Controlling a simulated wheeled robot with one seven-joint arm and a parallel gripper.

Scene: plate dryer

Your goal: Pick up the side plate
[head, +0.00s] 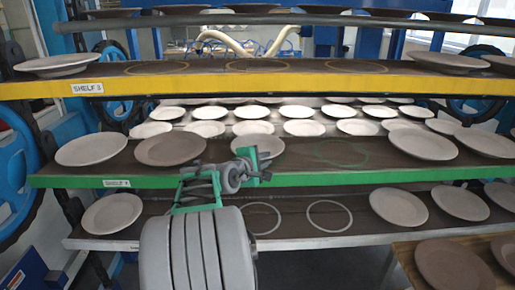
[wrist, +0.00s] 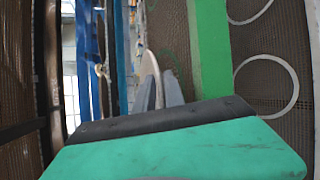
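The pale plate (head: 270,146) at my gripper lies on the green-edged shelf, right of a brown plate. Which plate is the side plate is not marked. My gripper (head: 258,166) is at this pale plate's front edge, and my arm hides part of its left side. In the wrist view, the plate shows edge-on as a thin pale curve (wrist: 151,64). Its lower end runs between the two grey fingertips of my gripper (wrist: 159,92). I cannot tell whether the fingers touch it or have closed on it.
The green shelf edge (head: 350,177) runs just below my gripper. The yellow-edged shelf (head: 300,86) is above. A brown plate (head: 170,150) stands close on the left. An empty green ring (head: 341,153) marks clear shelf on the right. The lower shelf has empty white rings (head: 329,216).

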